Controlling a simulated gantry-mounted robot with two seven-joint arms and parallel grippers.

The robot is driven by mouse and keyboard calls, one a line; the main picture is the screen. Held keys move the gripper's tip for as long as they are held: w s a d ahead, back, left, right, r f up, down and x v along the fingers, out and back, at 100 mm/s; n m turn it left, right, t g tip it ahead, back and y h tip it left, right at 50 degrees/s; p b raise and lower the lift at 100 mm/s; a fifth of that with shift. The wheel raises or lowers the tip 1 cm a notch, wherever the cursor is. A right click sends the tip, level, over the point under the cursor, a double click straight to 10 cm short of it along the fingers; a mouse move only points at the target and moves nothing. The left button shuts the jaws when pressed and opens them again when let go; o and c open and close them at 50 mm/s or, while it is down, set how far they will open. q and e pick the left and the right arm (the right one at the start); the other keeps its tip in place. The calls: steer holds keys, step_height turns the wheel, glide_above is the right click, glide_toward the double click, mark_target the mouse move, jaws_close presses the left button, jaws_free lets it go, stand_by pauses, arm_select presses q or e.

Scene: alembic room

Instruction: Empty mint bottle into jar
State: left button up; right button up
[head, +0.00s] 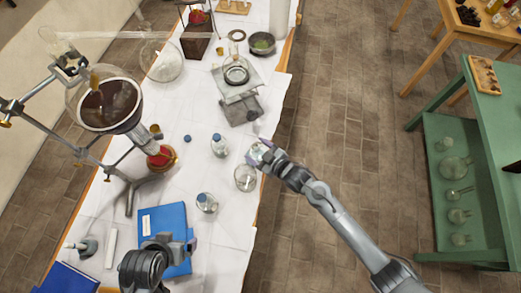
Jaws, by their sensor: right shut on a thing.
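My right gripper (263,155) reaches in from the right and is shut on a small pale bottle (254,153), probably the mint bottle. Much of it is hidden by the fingers, and its label and contents are too small to read. A clear glass jar (245,178) stands upright on the white-covered table, just below the held bottle in the picture. I cannot tell whether anything is in the jar. My left arm comes in at the bottom, and its gripper (168,243) is over a blue book; its fingers are not clear enough to judge.
Two small clear bottles (219,146) (207,202) stand left of the jar. A loose blue cap (187,138) lies nearby. A round flask of brown liquid (109,104) is clamped at left. A scale-like stand (240,108) stands behind. The table's right edge is close to the jar.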

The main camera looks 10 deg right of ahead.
steer(key=shift+f+n+h+b, duration=0.25)
steer(key=shift+n+h+b, duration=0.05)
steer(key=shift+n+b, duration=0.35)
steer(key=shift+w+d+n+t+b, duration=0.2)
steer(key=shift+n+t+b, duration=0.4)
steer(key=shift+b, duration=0.2)
steer(key=n+t+h+b, duration=0.1)
steer(key=n+b, duration=0.1)
steer(key=b, duration=0.1)
steer(key=shift+w+d+r+b, duration=0.1)
steer(key=shift+d+b, duration=0.05)
steer(key=shift+b, duration=0.2)
steer(key=n+t+b, duration=0.1)
steer(key=n+b, duration=0.1)
steer(key=n+t+b, duration=0.1)
steer(key=n+b, duration=0.1)
steer(key=b, duration=0.1)
steer(key=shift+r+h+b, duration=0.3)
steer(key=shift+r+b, duration=0.05)
steer(key=shift+r, duration=0.05)
steer(key=shift+r+p, duration=0.25)
steer(key=shift+p, duration=0.05)
steer(key=shift+r+n, duration=0.1)
steer(key=shift+n, duration=0.15)
steer(key=shift+r+t, duration=0.2)
steer(key=shift+t, duration=0.1)
steer(key=shift+n, duration=0.4)
